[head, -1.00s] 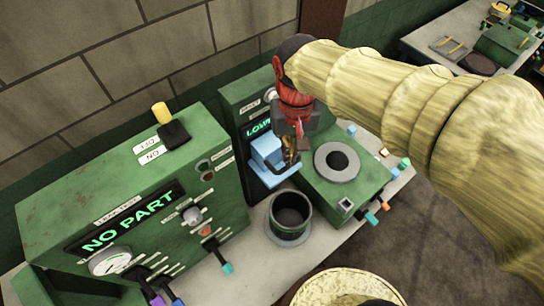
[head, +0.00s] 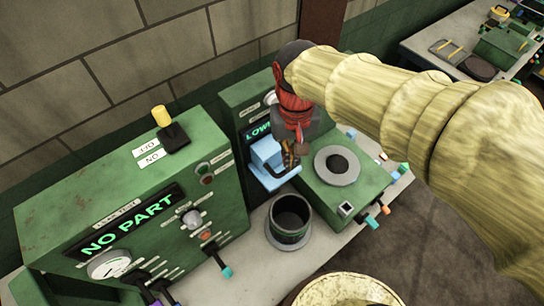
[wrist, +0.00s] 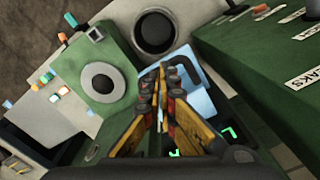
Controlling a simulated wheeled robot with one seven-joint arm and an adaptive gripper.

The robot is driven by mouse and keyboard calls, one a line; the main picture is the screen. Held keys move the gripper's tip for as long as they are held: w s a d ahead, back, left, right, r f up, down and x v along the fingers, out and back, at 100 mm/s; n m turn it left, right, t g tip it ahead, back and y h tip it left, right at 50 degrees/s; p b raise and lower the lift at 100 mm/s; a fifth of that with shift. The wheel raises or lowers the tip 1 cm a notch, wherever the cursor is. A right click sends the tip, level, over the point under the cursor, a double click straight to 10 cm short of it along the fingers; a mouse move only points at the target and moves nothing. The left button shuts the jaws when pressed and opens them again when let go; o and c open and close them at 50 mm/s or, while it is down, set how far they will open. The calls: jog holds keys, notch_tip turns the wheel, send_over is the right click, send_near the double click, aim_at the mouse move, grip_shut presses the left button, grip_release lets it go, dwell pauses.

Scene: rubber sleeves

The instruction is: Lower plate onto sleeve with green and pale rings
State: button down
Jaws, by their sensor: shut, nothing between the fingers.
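A dark, open-topped sleeve (head: 289,234) stands upright on a round grey base below the press; its ring colours are hard to make out. In the wrist view its dark opening (wrist: 156,32) shows at the top. The light blue plate (head: 265,152) is on the front of the green press, above and behind the sleeve, apart from it. My gripper (head: 289,163) is beside the plate's right side, fingers pointing down. In the wrist view the yellow fingertips (wrist: 162,72) are together with nothing between them, in front of the blue plate (wrist: 198,98). Whether they touch it is unclear.
A green box with a grey ring (head: 337,166) stands close to the right of my gripper. The large green tester (head: 130,215) at left reads "NO PART". The press display (head: 258,132) is partly hidden. Coloured levers (head: 226,271) stick out along the front.

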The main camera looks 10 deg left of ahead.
aim_at(277, 162)
dwell(0.4)
notch_tip(277, 162, down, 19)
jog(key=b, duration=1.1)
jog(key=shift+b, duration=0.3)
dwell(1.5)
dwell(0.4)
notch_tip(277, 162, up, 8)
jog(key=p, duration=0.6)
dwell(0.4)
dwell(0.4)
